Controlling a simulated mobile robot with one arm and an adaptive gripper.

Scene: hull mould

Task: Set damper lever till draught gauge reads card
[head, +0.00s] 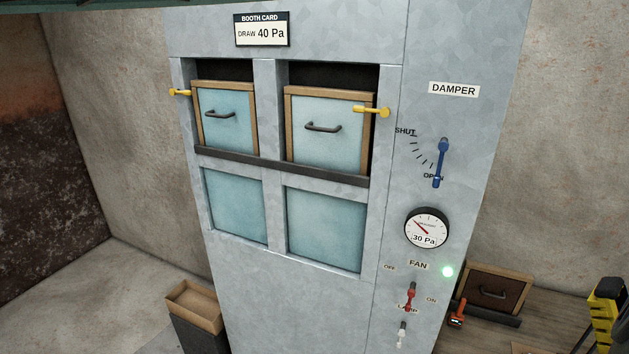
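The blue damper lever (439,168) is on the cabinet's right-hand panel under the DAMPER label (453,90). It hangs nearly straight down, its lower end beside the OPEN mark of the scale; SHUT (405,132) is at the upper left. The round draught gauge (427,229) below it shows 30 Pa, its red needle pointing to the upper left. The booth card (262,30) at the top of the cabinet reads DRAW 40 Pa. My gripper is not identifiable in this view.
Two yellow latches (371,111) (180,92) flank the filter panels. A yellow-and-black object (605,312) stands on the bench at right. Space before the lever looks clear.

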